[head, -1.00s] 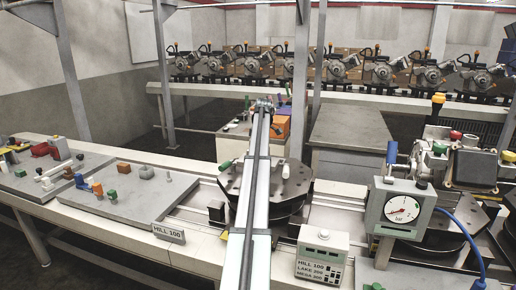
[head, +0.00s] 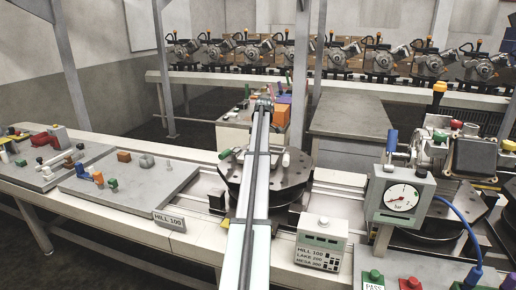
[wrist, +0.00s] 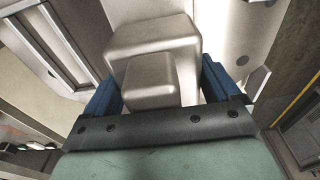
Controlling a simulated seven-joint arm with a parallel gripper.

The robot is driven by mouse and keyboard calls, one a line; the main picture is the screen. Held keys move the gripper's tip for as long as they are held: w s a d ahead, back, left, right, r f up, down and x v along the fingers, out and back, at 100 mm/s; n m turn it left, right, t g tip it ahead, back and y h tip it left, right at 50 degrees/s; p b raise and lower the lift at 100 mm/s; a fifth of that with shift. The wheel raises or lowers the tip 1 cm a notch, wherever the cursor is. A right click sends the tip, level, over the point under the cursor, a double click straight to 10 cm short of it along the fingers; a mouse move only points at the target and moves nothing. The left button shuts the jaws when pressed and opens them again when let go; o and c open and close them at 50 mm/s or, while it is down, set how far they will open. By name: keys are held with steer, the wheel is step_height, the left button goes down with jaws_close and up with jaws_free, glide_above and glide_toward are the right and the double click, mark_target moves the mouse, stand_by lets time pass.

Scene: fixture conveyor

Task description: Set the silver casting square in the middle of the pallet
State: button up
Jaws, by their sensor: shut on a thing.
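In the wrist view, my gripper (wrist: 160,88) has its two blue fingers on either side of a silver-grey casting (wrist: 152,38). The casting is a rounded block with a smaller block on the side towards me, and the jaws are shut on it. Its underside is hidden. In the head view, the arm covers the gripper and the casting. A dark many-sided plate (head: 290,179), which looks like the pallet, lies behind the arm on the conveyor. The arm crosses in front of its middle, so I cannot tell what is there.
Grey boards (head: 145,193) with small parts lie left. A gauge box (head: 401,200) and an engine-like assembly (head: 472,158) stand right. A small white box (head: 322,250) is in front. A coloured-button panel (head: 408,282) shows at the bottom right.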

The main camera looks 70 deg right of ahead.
steer(key=shift+f, duration=0.5)
stand_by(0.8)
steer(key=o, duration=1.7)
steer(key=shift+o, duration=0.2)
